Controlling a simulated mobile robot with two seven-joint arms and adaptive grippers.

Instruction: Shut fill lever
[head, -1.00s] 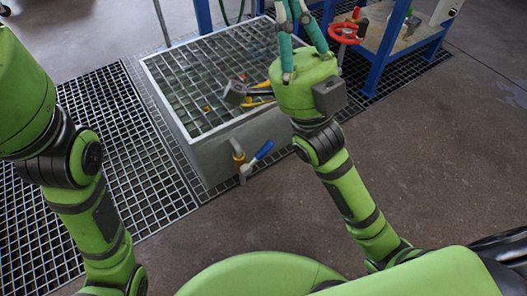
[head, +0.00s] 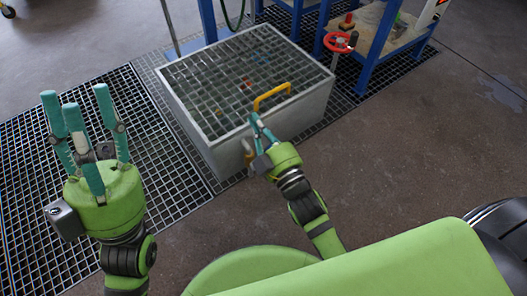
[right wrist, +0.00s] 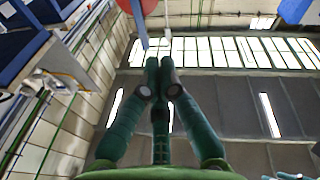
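A brass tap (head: 247,150) sticks out of the front side of the grey grated box; its blue lever is not clearly visible in the head view and may be behind my right gripper. My right gripper (head: 255,122) is beside the tap, fingers pointing up along the box's front side. In the right wrist view its teal fingers (right wrist: 164,66) come together at the tips, with nothing visible between them. A blue bar (right wrist: 141,24) shows just beyond them; I cannot tell what it is. My left gripper (head: 74,100) is raised over the floor grating, fingers spread and empty.
Brown floor (head: 400,150) is open to the right.

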